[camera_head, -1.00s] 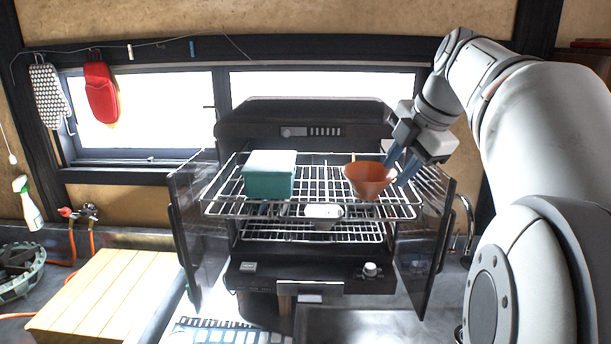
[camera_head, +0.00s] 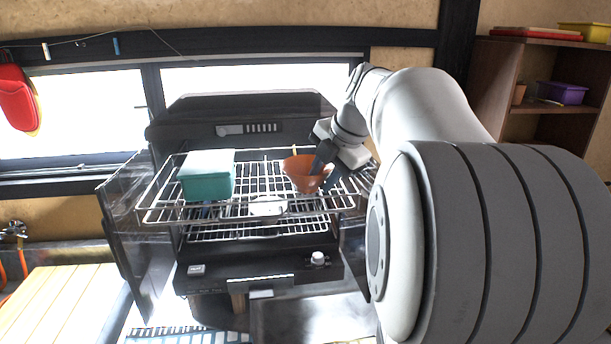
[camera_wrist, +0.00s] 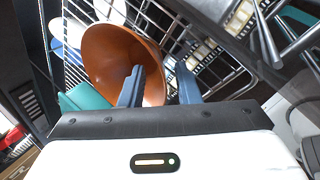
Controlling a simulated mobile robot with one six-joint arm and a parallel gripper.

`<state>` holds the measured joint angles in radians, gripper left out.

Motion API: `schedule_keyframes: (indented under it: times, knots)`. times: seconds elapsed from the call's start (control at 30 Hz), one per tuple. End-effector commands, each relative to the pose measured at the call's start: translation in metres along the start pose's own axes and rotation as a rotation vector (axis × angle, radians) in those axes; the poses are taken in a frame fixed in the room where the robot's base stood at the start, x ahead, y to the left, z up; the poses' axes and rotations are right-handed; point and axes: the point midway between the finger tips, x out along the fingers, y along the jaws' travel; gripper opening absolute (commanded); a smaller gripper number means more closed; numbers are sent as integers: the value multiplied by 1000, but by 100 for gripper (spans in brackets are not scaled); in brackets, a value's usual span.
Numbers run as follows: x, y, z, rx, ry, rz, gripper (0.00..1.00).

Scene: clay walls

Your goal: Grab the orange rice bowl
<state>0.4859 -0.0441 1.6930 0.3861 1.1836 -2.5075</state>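The orange rice bowl (camera_head: 301,174) is on the upper wire rack (camera_head: 160,208) of the open dishwasher-like appliance, toward its right side. My gripper (camera_head: 326,170) is at the bowl's right side, coming down from the upper right. In the wrist view my gripper (camera_wrist: 160,75) is open: its left finger reaches inside the orange bowl (camera_wrist: 107,50) and its right finger is outside. The rim lies between the fingers, with a visible gap.
A teal box (camera_head: 207,184) with a pale top sits left of the bowl. A white dish (camera_head: 268,206) is low in front. The appliance's dark side panels (camera_head: 128,238) stand on both sides. A shelf (camera_head: 548,108) is at the far right.

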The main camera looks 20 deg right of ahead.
Motion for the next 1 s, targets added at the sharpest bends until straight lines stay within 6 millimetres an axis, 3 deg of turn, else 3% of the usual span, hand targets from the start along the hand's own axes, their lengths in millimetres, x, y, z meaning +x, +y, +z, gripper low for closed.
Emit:
schedule_keyframes:
  times: [0.07, 0.43, 1.0]
  knots:
    - [0, 0, 0, 0, 0, 0, 30]
    - [0, 0, 1, 1, -1, 0, 0]
    - [-2, 0, 1, 2, -1, -1, 0]
